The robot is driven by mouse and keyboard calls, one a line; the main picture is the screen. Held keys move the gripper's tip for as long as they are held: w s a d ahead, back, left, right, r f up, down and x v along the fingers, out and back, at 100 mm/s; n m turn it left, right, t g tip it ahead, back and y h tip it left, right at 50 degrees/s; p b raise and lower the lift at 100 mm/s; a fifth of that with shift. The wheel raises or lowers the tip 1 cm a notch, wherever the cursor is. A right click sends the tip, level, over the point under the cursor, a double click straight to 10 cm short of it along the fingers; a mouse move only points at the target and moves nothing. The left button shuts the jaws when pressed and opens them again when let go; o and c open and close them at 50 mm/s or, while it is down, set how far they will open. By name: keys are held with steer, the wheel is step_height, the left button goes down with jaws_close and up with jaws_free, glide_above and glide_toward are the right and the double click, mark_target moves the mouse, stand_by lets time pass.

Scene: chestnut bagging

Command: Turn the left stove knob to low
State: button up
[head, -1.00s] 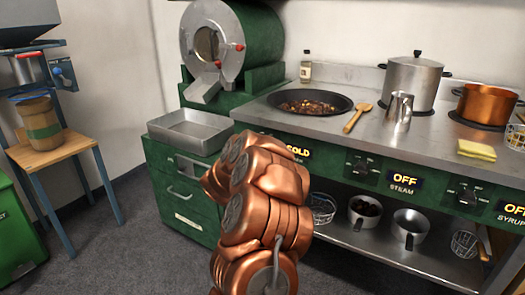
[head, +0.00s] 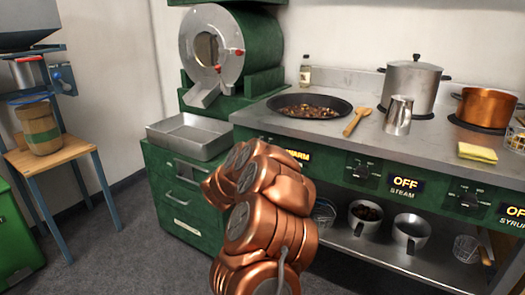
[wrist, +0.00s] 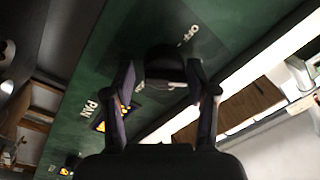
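The left stove knob (wrist: 165,62) is a dark knob on the green front panel, seen close in the wrist view beside an OFF mark and a PAN label. In the head view my copper-coloured arm hides it. My gripper (wrist: 163,82) has one finger on each side of the knob. The fingers are spread, with small gaps seeming to show beside the knob; contact is hard to tell in the dim picture. The panel display (head: 297,156) above my arm reads WARM, partly covered.
The dark pan (head: 309,106) with chestnuts stands on the stove top behind my arm. A steam knob (head: 362,169) with an OFF display and another knob (head: 470,197) sit to the right. A metal tray (head: 190,134) is at left. A shelf with cups lies below the panel.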

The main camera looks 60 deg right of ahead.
steer(key=shift+o, duration=0.4)
steer(key=shift+r, duration=0.1)
steer(key=shift+a, duration=0.15)
steer(key=a, duration=1.1)
steer(key=shift+s+a+f, duration=0.35)
steer(key=shift+s, duration=0.1)
